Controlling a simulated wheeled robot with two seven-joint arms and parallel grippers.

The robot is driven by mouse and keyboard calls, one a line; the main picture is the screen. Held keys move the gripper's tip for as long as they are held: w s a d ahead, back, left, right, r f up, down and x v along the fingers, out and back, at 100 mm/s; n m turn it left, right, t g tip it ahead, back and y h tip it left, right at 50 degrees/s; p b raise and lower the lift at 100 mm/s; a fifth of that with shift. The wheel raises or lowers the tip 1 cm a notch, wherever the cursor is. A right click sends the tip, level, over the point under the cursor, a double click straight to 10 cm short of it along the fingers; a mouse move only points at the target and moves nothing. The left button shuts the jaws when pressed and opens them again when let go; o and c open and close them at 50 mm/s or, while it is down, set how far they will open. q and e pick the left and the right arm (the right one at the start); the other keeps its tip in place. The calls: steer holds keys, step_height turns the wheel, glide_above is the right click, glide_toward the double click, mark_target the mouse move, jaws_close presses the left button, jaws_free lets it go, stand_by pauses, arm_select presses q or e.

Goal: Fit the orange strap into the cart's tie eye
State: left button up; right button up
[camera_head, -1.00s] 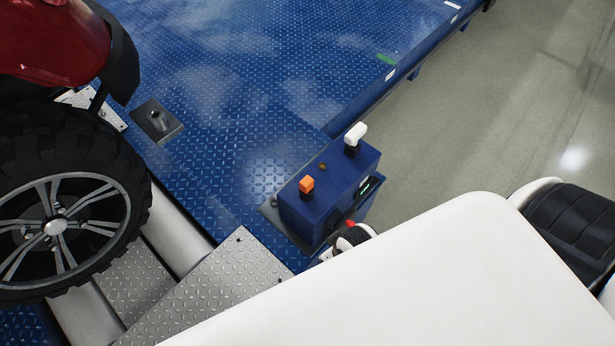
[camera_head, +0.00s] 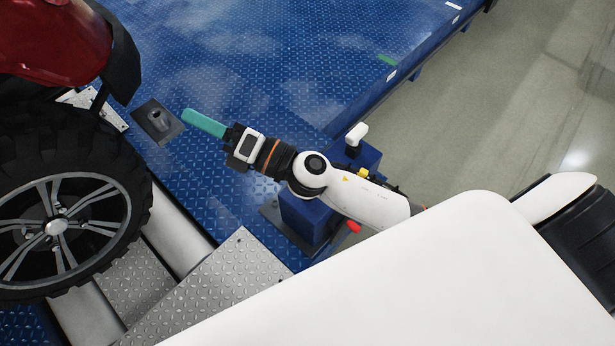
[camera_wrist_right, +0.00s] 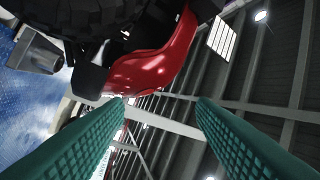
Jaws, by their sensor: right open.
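My right gripper (camera_head: 204,123) reaches in above the blue deck, its green fingers pointing left. It is open and empty; its two fingers stand apart in the right wrist view (camera_wrist_right: 161,105). A dark plate with a short stub (camera_head: 157,118) lies on the deck just left of the fingertips. The red vehicle (camera_head: 45,45) stands at the upper left, with a large black tyre (camera_head: 120,165) on the rollers; its red body also shows ahead in the right wrist view (camera_wrist_right: 155,68). I can make out neither an orange strap nor a tie eye. My left gripper is out of view.
A blue control box (camera_head: 305,222) with a white-topped handle (camera_head: 357,133) and a red knob (camera_head: 353,227) stands under my right arm. A grey tread plate (camera_head: 215,285) and roller (camera_head: 185,235) lie nearer. The blue deck (camera_head: 250,60) beyond is mostly clear.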

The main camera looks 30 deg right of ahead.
steer(key=s+a+f+n+g+y, duration=0.3)
steer(key=a+f+n+g, duration=0.2)
steer(key=n+g, duration=0.6)
step_height(320, 180, down, 9)
steer(key=d+n+g+h, duration=0.2)
steer(key=n+g+h, duration=0.15)
steer(key=n, duration=0.55)
steer(key=w+d+f+n+g+h, duration=0.1)
steer(key=d+f+n+h, duration=0.2)
steer(key=d+f+h, duration=0.55)
steer(key=w+d+f+n+g+h, duration=0.1)
steer(key=w+d+n+h, duration=0.3)
steer(key=d, duration=1)
steer(key=shift+m+h, duration=0.3)
steer(key=shift+m, duration=0.2)
steer(key=f+b, duration=0.1)
steer(key=s+f+b, duration=0.1)
steer(key=f, duration=0.1)
steer(key=s+f+b, duration=0.1)
steer(key=f+b, duration=0.1)
steer(key=shift+a+f, duration=0.1)
steer(key=shift+f, duration=0.1)
step_height(320, 180, down, 6)
steer(key=b, duration=0.3)
steer(key=shift+s+a+r, duration=0.1)
steer(key=shift+a, duration=0.05)
steer(key=shift+r, duration=0.1)
steer(key=c, duration=1.1)
